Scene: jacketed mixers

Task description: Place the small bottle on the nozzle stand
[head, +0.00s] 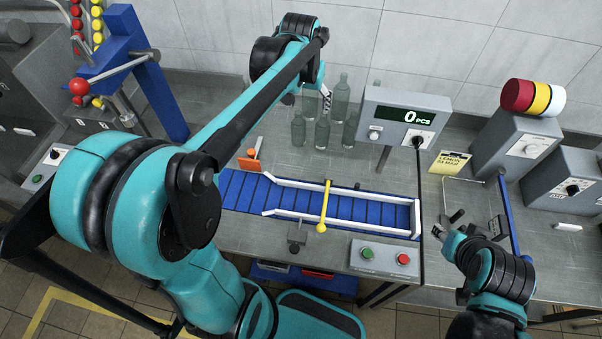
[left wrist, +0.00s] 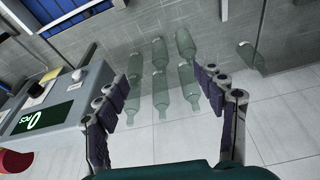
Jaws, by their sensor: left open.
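Several clear greenish bottles (head: 298,131) stand in a group at the back of the steel table. The left wrist view shows bottles (left wrist: 160,92) in two rows between and beyond the fingers, and a separate bottle (left wrist: 251,55) off to the right. I cannot tell which is the small one. My left gripper (head: 327,97) is at the bottle group; in the wrist view it (left wrist: 163,88) is open, with nothing clearly held. A blue post with a thin bent tube (head: 506,215) at the right may be the nozzle stand. My right gripper (head: 450,224) is beside it, its jaws unclear.
A blue conveyor (head: 238,190) with white rails and a yellow bar crosses the table. A counter box reading 0 PCS (head: 405,115) stands right of the bottles. A yellow lemon card (head: 450,162) and a red, yellow and white lamp (head: 533,97) are further right. A button box (head: 385,258) is in front.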

